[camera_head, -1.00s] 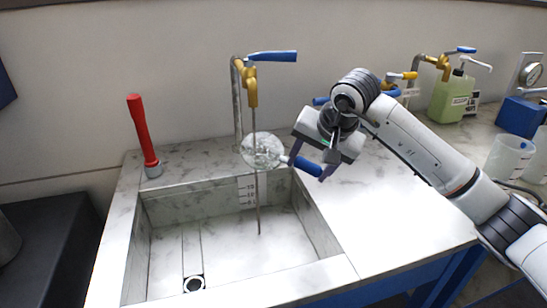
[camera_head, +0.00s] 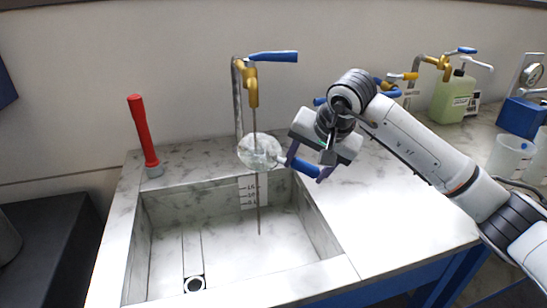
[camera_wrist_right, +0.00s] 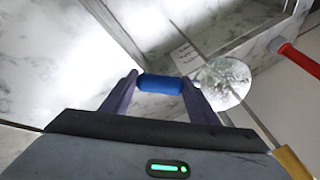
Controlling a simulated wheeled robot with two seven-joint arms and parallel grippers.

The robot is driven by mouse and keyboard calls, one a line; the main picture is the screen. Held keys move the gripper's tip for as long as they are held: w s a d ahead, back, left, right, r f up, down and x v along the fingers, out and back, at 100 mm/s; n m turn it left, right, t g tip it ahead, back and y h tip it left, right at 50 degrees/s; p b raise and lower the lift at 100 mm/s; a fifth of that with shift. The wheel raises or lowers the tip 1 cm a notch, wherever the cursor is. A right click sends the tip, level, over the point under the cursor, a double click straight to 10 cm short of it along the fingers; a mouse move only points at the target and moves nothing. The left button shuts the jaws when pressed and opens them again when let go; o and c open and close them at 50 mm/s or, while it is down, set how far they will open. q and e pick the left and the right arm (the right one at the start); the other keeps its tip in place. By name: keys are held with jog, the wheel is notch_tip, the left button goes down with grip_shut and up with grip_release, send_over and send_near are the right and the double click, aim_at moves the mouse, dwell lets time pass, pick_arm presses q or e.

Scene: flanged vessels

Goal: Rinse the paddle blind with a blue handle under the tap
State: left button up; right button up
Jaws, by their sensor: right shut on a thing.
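The paddle blind is a round, pale disc (camera_head: 260,151) with a blue handle (camera_head: 305,167). My right gripper (camera_head: 307,166) is shut on the blue handle. In the right wrist view the handle (camera_wrist_right: 161,83) lies between the two purple fingers, and the disc (camera_wrist_right: 223,82) sticks out to the right. The brass tap (camera_head: 251,85) with a blue lever (camera_head: 273,57) stands behind the sink. A thin stream (camera_head: 258,205) runs straight down from it, meets the disc and continues below it into the sink. My left gripper is not in view.
The marble sink (camera_head: 140,245) lies below, with a drain (camera_head: 194,284) at its front left. A red-handled tool (camera_head: 143,130) stands upright on the left rim. A green bottle (camera_head: 452,98), a second tap (camera_head: 437,63) and clear beakers (camera_head: 508,155) stand at the right. The near right counter is clear.

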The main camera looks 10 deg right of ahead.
jog(key=shift+w+d+r, duration=0.1)
jog(key=shift+d+r, duration=0.05)
jog(key=shift+d, duration=0.25)
jog(key=shift+a, duration=0.15)
jog(key=shift+a, duration=0.5)
jog(key=shift+s, duration=0.2)
jog(key=s+d+b, duration=0.1)
jog(key=s+b, duration=0.1)
jog(key=s, duration=0.5)
jog(key=shift+s+d, duration=0.15)
jog(key=shift+s, duration=0.2)
dwell(1.3)
